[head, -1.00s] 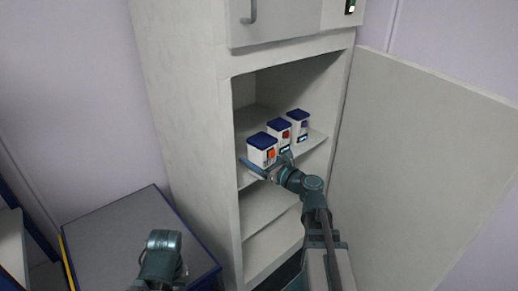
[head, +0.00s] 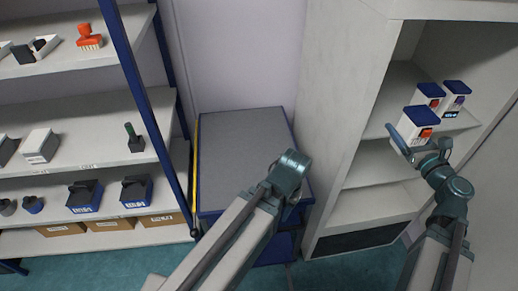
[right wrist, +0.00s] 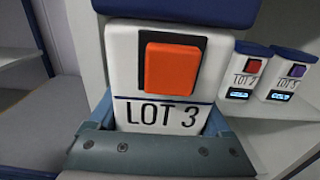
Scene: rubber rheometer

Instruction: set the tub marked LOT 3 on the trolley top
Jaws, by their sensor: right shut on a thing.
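The tub marked LOT 3 (head: 418,118) is white with a dark blue lid and an orange square. Its label reads clearly in the right wrist view (right wrist: 160,115). My right gripper (head: 420,146) is shut on this tub and holds it upright at the front of the open cabinet shelf. Whether its base clears the shelf is hard to tell. The trolley top (head: 240,145) is a bare grey surface with blue edges, left of the cabinet.
Two similar tubs, one with a red square (head: 430,94) and one with a purple square (head: 455,98), stand behind on the cabinet shelf (head: 377,120). The cabinet wall (head: 345,100) rises right of the trolley. A loaded shelf rack (head: 140,100) stands on the left.

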